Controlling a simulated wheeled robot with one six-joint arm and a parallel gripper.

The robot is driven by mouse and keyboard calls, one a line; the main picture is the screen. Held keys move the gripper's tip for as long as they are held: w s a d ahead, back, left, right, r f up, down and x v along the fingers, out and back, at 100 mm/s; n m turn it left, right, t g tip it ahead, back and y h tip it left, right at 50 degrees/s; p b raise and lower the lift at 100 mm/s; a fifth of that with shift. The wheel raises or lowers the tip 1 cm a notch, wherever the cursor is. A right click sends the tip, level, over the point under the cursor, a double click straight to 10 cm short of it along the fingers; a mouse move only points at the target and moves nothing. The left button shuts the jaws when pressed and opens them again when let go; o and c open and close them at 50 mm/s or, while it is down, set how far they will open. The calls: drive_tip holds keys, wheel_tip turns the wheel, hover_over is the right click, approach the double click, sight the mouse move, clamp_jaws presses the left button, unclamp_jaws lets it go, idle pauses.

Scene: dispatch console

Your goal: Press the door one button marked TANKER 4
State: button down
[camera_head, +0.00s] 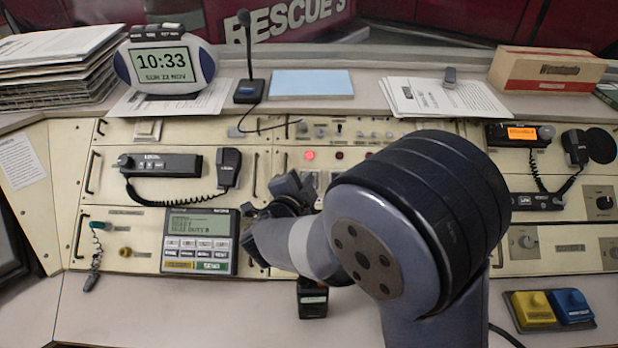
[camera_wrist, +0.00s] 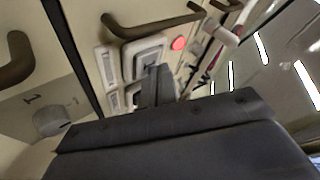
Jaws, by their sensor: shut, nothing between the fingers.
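My gripper (camera_head: 292,186) is shut and empty, in front of the middle console panel in the head view. In the wrist view the shut fingers (camera_wrist: 157,76) are at a pale square button (camera_wrist: 143,50) in a raised frame, and they cover part of it. I cannot tell whether they touch it. A label strip (camera_wrist: 105,66) runs beside the button, but its text is too small to read, so TANKER 4 cannot be made out. A second button shows partly behind the fingers. A lit red lamp (camera_wrist: 179,43) is near the first button; it also shows in the head view (camera_head: 309,155).
My arm hides much of the middle panel. A handle (camera_wrist: 150,22) and a grey knob (camera_wrist: 52,118) stick out near the gripper. A keypad unit (camera_head: 199,241) and a radio handset (camera_head: 229,168) are to the left. A stamp-like black object (camera_head: 312,300) stands below.

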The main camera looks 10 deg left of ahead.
drive_tip(key=shift+s+r, duration=0.2)
drive_tip(key=shift+r, duration=0.25)
drive_tip(key=s+r+p, duration=0.1)
drive_tip(key=r+p, duration=0.1)
drive_tip(key=s+r+p, duration=0.1)
drive_tip(key=r, duration=0.1)
drive_tip(key=shift+s+d+r+p, duration=0.1)
drive_tip(key=shift+s+d+p, duration=0.25)
idle(0.6)
wheel_tip(320, 180, up, 8)
drive_tip(key=p, duration=0.6)
drive_tip(key=shift+p, duration=0.4)
drive_tip(key=shift+f, duration=0.2)
